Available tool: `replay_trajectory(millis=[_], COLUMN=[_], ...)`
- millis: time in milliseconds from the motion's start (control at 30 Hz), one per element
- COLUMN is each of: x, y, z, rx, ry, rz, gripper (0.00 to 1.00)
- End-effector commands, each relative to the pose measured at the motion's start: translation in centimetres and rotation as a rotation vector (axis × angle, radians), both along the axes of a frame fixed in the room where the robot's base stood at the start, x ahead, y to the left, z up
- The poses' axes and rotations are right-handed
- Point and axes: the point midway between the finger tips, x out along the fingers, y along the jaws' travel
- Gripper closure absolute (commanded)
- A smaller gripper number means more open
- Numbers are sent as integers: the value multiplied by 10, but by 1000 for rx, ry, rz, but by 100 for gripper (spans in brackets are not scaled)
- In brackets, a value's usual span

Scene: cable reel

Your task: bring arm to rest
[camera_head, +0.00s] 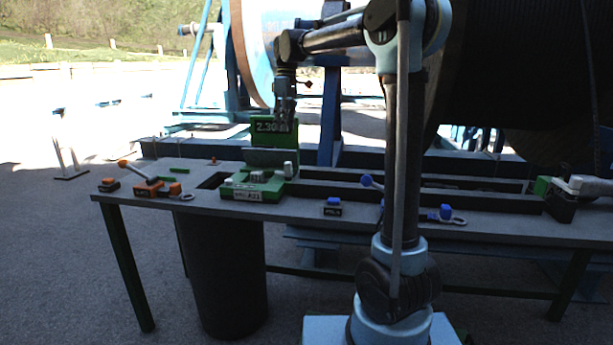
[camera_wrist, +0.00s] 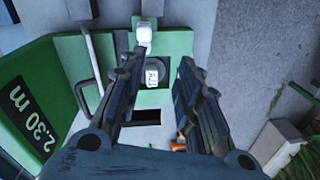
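My gripper (camera_head: 284,118) hangs pointing down over the green machine (camera_head: 262,185) on the bench, just in front of its upright green display (camera_head: 268,127) reading 2.30. In the wrist view, my gripper (camera_wrist: 158,85) has its two dark fingers apart, with nothing held between them. Below and between the fingers a white labelled knob (camera_wrist: 153,76) sits on the green machine top. The display panel (camera_wrist: 32,105), reading 2.30 m, is at the left of the wrist view. My arm rises from its base in front of the bench and bends over to the left.
A dark bin (camera_head: 222,275) stands below. A large cable reel (camera_head: 520,80) is behind.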

Motion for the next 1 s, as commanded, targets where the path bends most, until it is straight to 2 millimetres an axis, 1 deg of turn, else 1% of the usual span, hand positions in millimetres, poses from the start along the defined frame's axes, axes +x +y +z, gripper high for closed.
replay_trajectory(millis=[33, 100, 267, 400, 467, 600, 767, 1000], x=[-10, -23, -54, -84, -97, -128, -165, -220], y=[-16, -34, -74, -106, -118, -146, -174, -209], z=[-2, -5, -17, -32, -39, -58, -84, -131], rx=[-1, -3, -6, -7, -7, -7, -7, -5], ry=[-6, -17, -39, -59, -66, -86, -109, -141], rz=[-34, -84, -198, -297, -338, -436, -547, -712], gripper=[69, 69, 69, 69, 69, 69, 69, 69])
